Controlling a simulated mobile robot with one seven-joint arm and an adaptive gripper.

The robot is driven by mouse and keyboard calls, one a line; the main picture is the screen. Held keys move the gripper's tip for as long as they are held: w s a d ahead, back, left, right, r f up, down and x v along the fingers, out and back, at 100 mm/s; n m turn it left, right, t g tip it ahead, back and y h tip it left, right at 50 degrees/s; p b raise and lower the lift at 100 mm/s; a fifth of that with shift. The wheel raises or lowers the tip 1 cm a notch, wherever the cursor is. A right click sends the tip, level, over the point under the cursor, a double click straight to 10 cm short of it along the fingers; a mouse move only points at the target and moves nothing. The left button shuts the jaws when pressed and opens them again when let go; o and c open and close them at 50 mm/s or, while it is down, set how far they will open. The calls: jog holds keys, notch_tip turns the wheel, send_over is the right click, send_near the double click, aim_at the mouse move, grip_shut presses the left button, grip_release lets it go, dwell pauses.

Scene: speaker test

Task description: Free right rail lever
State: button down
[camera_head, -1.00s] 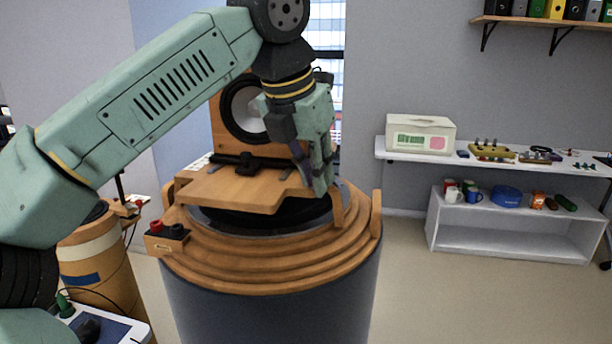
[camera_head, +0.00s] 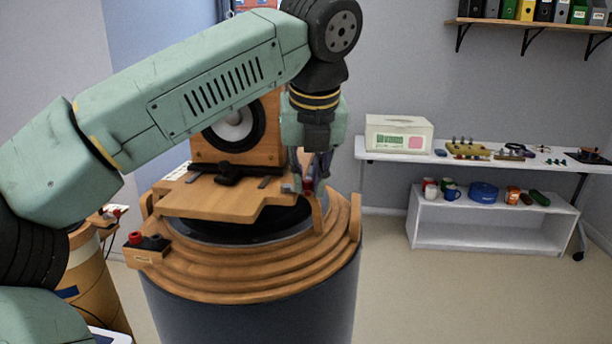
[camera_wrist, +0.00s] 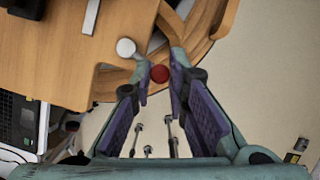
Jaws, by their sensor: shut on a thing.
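My gripper (camera_head: 304,190) points down at the right edge of the wooden board on the round stand. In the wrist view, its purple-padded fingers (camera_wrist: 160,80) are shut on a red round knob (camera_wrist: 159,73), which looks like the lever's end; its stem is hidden. Red also shows between the fingers in the head view (camera_head: 308,184). A white round knob (camera_wrist: 126,47) sits beside the left finger, at the board's edge. The wooden board (camera_head: 222,205) carries the speaker box (camera_head: 268,140) and a dark clamp-like bar (camera_head: 230,176).
The stepped wooden ring (camera_head: 240,287) surrounds the board, with upright wooden posts close to my gripper. A small terminal block (camera_head: 146,255) with red and black knobs is at its left.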

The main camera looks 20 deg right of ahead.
aim_at(309, 185)
dwell(0.5)
jog(key=c, duration=1.6)
grip_release()
jog(key=shift+o, duration=0.2)
jog(key=shift+r, duration=0.1)
jog(key=s+r, duration=0.2)
jog(key=shift+a+r, duration=0.25)
jog(key=shift+r, duration=0.05)
jog(key=s+a, duration=0.3)
jog(key=s, duration=0.7)
jog(key=shift+s+a, duration=0.15)
jog(key=shift+s, duration=0.1)
